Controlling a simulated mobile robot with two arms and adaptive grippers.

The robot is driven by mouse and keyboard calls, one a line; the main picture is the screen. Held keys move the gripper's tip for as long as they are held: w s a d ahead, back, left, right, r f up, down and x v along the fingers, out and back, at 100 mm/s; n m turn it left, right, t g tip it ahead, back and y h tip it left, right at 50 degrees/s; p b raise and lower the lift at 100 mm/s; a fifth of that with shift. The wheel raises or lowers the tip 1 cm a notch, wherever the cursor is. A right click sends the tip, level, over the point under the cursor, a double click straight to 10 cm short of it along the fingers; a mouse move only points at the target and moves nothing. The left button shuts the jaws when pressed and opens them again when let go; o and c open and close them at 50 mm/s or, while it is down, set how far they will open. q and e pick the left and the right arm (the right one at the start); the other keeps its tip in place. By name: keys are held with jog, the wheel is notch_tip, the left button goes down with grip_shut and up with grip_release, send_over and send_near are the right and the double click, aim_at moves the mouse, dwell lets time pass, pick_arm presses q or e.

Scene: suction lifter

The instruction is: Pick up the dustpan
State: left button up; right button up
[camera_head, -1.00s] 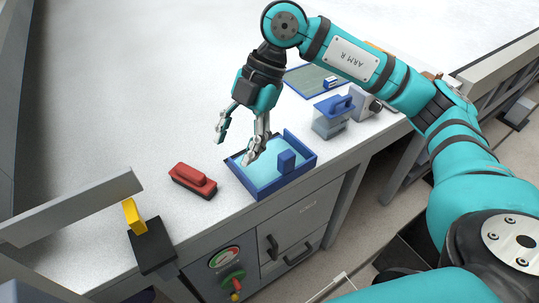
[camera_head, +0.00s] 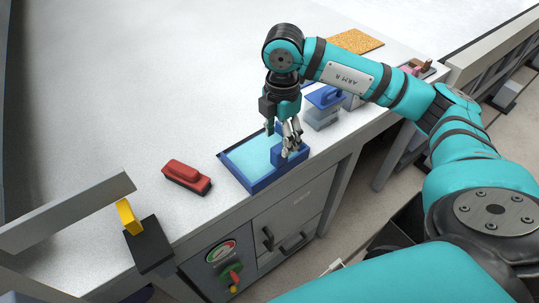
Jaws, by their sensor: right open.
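The dustpan (camera_head: 246,161) appears to be the blue tray with a light-blue floor on the white worktop, near its front edge. A blue upright block (camera_head: 278,155), which looks like its handle, stands at its right end. My right gripper (camera_head: 289,152) points down over that block, with its fingers open. The fingers partly hide the block, and I cannot tell whether they touch it. My left gripper is not in view.
A red brush-like block (camera_head: 187,176) lies to the left of the dustpan. A grey container with a blue handle (camera_head: 322,110) stands behind to the right. A dark block with a yellow piece (camera_head: 148,245) sits at the front left. The worktop behind is largely clear.

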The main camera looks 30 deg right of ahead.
aim_at(277, 149)
jog(key=shift+w+a+f+p, duration=0.1)
jog(key=shift+f+p, duration=0.35)
jog(key=shift+f, duration=0.1)
notch_tip(277, 149, down, 4)
jog(key=shift+w+r+p, duration=0.15)
jog(key=shift+p, duration=0.75)
jog(key=shift+f, duration=0.4)
jog(key=shift+a, duration=0.1)
jog(key=shift+c, duration=0.3)
grip_shut()
